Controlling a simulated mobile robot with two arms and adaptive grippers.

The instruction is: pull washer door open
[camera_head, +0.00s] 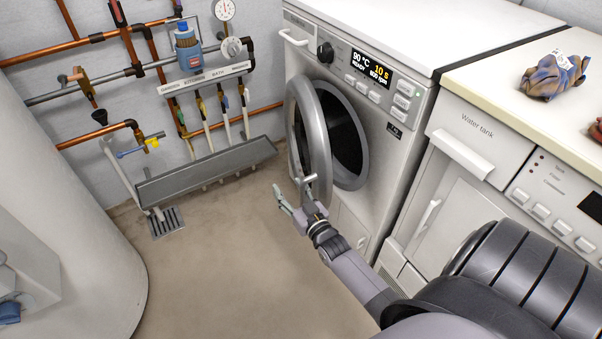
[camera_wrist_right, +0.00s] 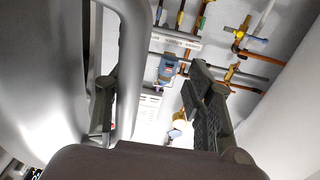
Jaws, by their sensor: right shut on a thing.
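The washer (camera_head: 385,150) stands at the back centre, white, with a lit display. Its round grey door (camera_head: 318,125) is swung partly open towards the left, and the dark drum opening (camera_head: 345,135) shows behind it. My right gripper (camera_head: 307,192) is at the lower free edge of the door. In the right wrist view the grey door handle (camera_wrist_right: 130,75) runs between the two fingers of this gripper (camera_wrist_right: 155,115), which is shut on it. The exact contact is partly hidden. My left gripper is not in view.
Copper pipes with valves (camera_head: 185,60) and a grey trough (camera_head: 205,172) line the wall at left. A large white cylinder (camera_head: 60,230) stands at the left. A dryer (camera_head: 470,190) is to the right, with a crumpled cloth (camera_head: 553,77) on top. Floor (camera_head: 230,270) in front is clear.

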